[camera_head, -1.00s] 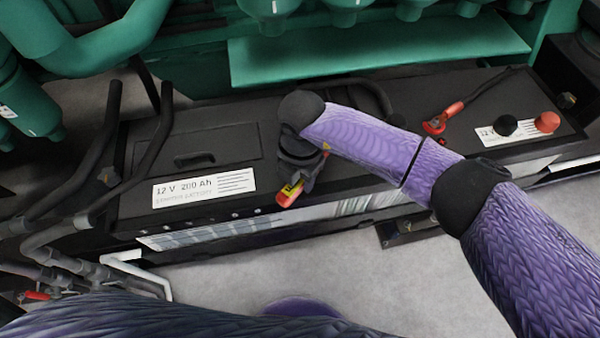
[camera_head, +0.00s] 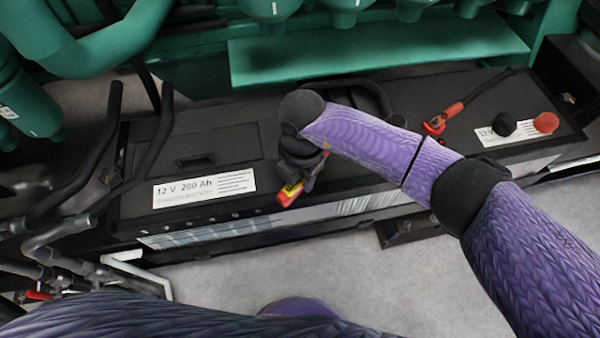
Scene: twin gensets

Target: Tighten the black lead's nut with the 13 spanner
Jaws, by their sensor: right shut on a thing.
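My right gripper (camera_head: 302,176) is over the front edge of the battery, seen from above and partly hidden by its own wrist. It is shut on a tool with a red and yellow end, seemingly the 13 spanner (camera_head: 288,194), whose end sticks out to the lower left. The spanner's jaw is hidden. A black lead (camera_head: 376,92) loops behind my right forearm; its lug and nut are hidden by the arm. My left arm crosses the bottom edge, and its gripper is out of view.
The long black battery (camera_head: 205,160) has a "12 V 200 Ah" label. A red lead clamp (camera_head: 436,122) and black (camera_head: 504,124) and red (camera_head: 545,122) caps are to the right. The green engine (camera_head: 380,55) stands behind; black pipes (camera_head: 105,150) stand left.

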